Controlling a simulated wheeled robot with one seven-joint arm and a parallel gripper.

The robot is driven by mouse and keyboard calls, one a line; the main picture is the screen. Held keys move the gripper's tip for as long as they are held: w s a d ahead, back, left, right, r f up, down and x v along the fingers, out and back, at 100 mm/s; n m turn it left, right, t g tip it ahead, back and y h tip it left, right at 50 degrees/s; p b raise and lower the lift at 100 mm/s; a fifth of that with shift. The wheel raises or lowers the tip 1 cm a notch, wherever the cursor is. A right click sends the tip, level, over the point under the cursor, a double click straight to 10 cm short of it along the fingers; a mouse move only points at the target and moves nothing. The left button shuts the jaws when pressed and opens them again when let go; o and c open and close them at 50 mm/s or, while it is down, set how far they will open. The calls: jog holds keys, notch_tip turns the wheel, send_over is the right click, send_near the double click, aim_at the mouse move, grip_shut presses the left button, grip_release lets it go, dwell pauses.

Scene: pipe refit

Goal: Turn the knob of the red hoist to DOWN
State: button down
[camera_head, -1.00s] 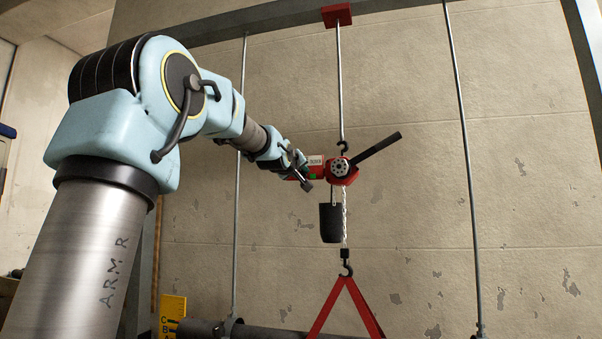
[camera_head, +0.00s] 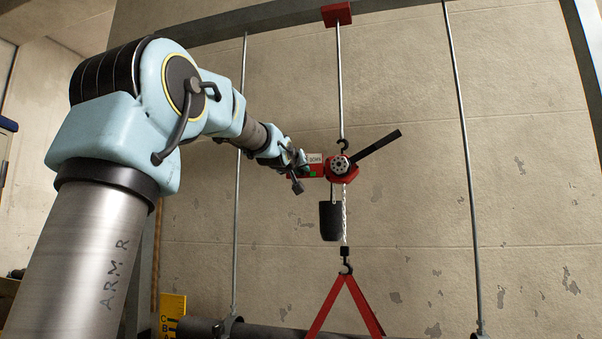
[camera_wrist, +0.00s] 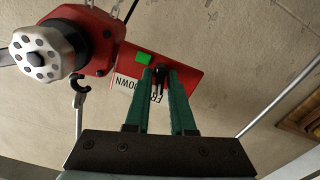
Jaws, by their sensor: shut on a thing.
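The red hoist (camera_head: 342,168) hangs by a hook from a rod, with a round drilled wheel and a black lever. Its red housing extends left with a white label (camera_head: 315,158). In the wrist view the red housing (camera_wrist: 188,72) carries a green patch and a label (camera_wrist: 124,88) reading "DOWN", with other letters starting "FR" partly hidden. My gripper (camera_wrist: 160,76), with green fingers, is shut on the small black knob (camera_wrist: 159,80) on this housing. The fingers hide most of the knob, so I cannot tell its exact setting. In the head view my gripper (camera_head: 298,172) is at the housing's left end.
A black chain bag (camera_head: 330,222) and a chain hang below the hoist, with a red triangular sling (camera_head: 346,300) on the lower hook. Thin vertical rods (camera_head: 466,170) stand either side. A pipe and a yellow lettered plate (camera_head: 172,310) are low at the left.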

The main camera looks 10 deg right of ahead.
jog(key=shift+m+p, duration=0.5)
jog(key=shift+m, duration=4.5)
jog(key=c, duration=0.9)
grip_release()
